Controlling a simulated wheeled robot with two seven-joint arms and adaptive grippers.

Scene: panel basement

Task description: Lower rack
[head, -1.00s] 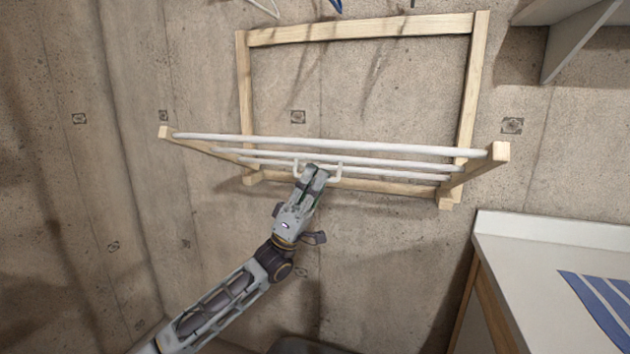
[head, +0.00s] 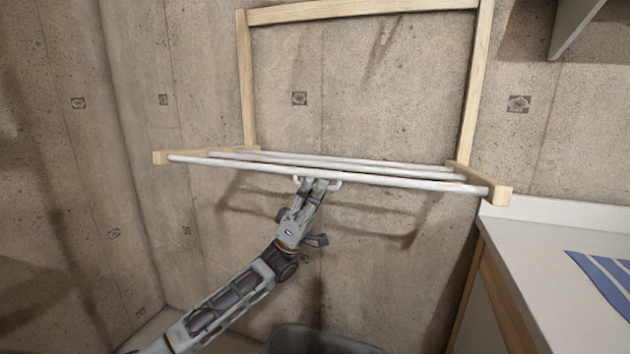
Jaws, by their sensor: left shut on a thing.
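The wall rack has a wooden outer frame (head: 362,11) fixed to the concrete wall and a hinged lower part with several white rods (head: 330,173) between two wooden side arms. The hinged part now sticks out from the wall, close to level. A white handle (head: 335,184) hangs under the rods near the middle. My left gripper (head: 318,182) is shut on the handle, just below the front rod, which partly hides the fingertips. My right gripper is not in view.
A white counter (head: 545,262) with a blue striped cloth (head: 606,280) stands at the right, close to the rack's right end. A grey shelf panel (head: 576,28) is at the upper right. A dark rounded object (head: 318,341) is at the bottom. Bare wall lies below the rack.

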